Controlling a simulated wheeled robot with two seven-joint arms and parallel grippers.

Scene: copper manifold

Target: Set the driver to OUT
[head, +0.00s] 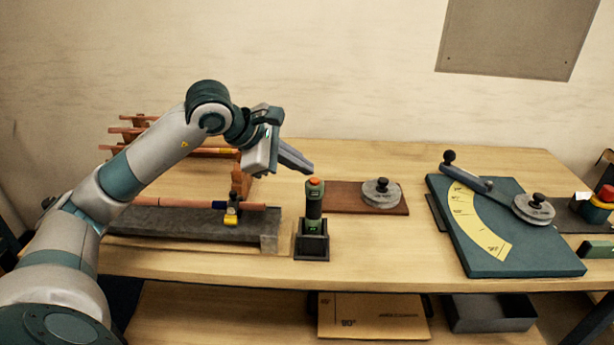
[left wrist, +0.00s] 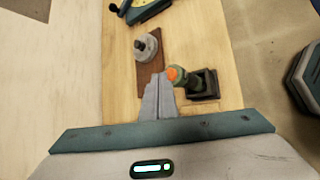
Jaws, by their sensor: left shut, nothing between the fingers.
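The driver (head: 314,200) is a dark upright tool with a green band and an orange top, standing in a square black holder (head: 312,242). In the left wrist view the driver (left wrist: 179,76) and the holder (left wrist: 204,84) lie just beyond my fingertips. My left gripper (head: 308,168) is shut and empty, its fingertips close to the orange top. In the left wrist view its fingers (left wrist: 159,88) are together, beside the orange top; I cannot tell whether they touch it. The driver's OUT marking is too small to make out. My right gripper is not in view.
A grey disc with a black knob (head: 381,192) sits on a brown board right of the driver. Copper pipes (head: 205,203) lie over a grey block at left. A teal bending plate (head: 490,258) with a lever and yellow scale, and a red button (head: 606,194), stand at right.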

